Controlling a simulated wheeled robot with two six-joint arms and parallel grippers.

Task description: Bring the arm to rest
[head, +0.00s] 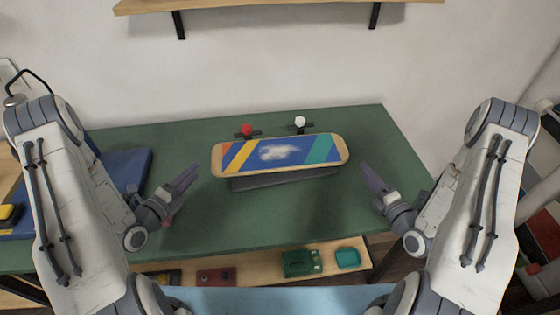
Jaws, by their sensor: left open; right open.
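My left gripper (183,183) is open and empty above the green bench, to the left of the skateboard deck. My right gripper (371,179) is open and empty, to the right of the deck. The deck (318,150) is blue with yellow, orange and teal stripes, and it rests on a dark grey stand (285,180). Both grippers are apart from the deck. A red-topped part (247,129) and a white-topped part (300,122) show behind the deck's far edge.
The green bench top (330,220) is mostly clear around the deck. A blue mat (122,165) lies at the left. A lower wooden shelf (262,263) holds a green box (301,262), a teal tray (347,258) and a red box (216,276). A wall shelf (280,6) hangs above.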

